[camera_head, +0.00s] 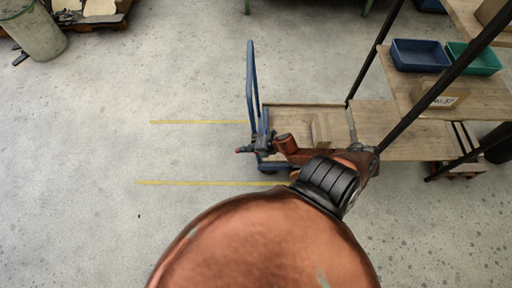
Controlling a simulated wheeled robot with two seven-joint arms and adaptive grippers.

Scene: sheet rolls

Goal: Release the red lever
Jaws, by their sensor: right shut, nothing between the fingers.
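A small red tip (238,151), which looks like the end of the red lever, shows at the left end of my right gripper (247,149). The rest of the lever is hidden or too small to make out. The gripper is shut and empty, at the near left end of a cart with a blue upright handle (252,75) and a wooden deck (285,111). I cannot tell whether the gripper touches the lever. My right arm covers the near part of the cart. My left gripper is not in view.
A cardboard box (321,130) is on the cart deck. A shelf rack with dark posts (375,50) stands at the right, holding a blue bin (419,54) and a green bin (474,57). Yellow floor lines (195,122) run left of the cart over open floor.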

